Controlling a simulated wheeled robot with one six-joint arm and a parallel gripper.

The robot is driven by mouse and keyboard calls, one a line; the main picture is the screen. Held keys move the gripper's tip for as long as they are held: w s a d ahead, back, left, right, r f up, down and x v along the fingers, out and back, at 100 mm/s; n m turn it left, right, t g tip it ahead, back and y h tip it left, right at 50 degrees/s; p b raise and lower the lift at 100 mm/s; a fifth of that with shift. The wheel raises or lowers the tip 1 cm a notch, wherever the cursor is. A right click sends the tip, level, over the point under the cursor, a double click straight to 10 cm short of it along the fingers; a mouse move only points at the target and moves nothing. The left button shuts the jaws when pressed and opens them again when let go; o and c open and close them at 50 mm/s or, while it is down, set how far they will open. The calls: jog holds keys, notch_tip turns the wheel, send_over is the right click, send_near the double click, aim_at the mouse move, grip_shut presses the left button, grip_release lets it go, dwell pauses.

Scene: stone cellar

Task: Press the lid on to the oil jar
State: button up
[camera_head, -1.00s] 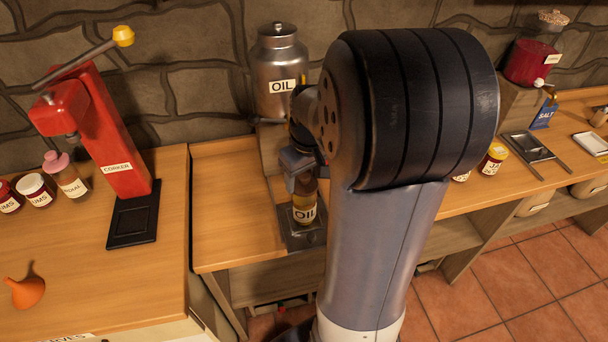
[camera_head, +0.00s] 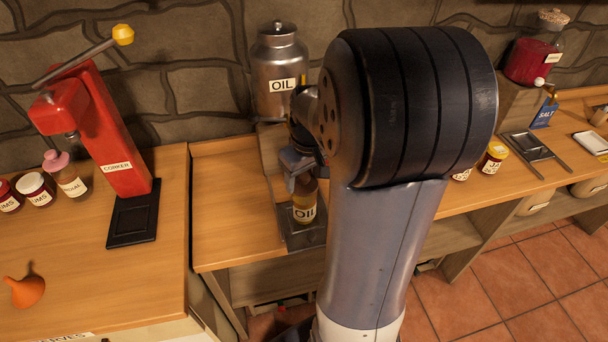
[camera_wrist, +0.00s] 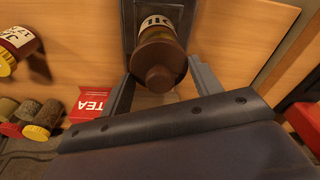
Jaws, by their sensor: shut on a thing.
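The oil jar (camera_head: 304,213), amber with an OIL label, stands upright on a grey metal tray (camera_head: 288,238) on the wooden counter. My gripper (camera_head: 304,180) is over the jar's top, partly hidden by my arm. In the wrist view the jar (camera_wrist: 157,20) is seen from above, with its label near the top edge. A round brown lid (camera_wrist: 160,78) lies between the fingers of my gripper (camera_wrist: 160,82), which is shut on it. The lid is in line with the jar's mouth. I cannot tell whether it is fully seated.
A steel OIL tank (camera_head: 280,75) stands behind the jar. A red corker (camera_head: 110,140) stands on the left counter, near small jars and an orange funnel (camera_head: 27,291).

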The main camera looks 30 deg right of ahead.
dwell(0.4)
jog(key=o, duration=1.3)
jog(key=shift+o, duration=0.2)
jog(key=shift+r, duration=0.1)
jog(key=shift+r+p, duration=3)
jog(key=shift+r, duration=0.45)
jog(key=shift+c, duration=0.6)
grip_shut()
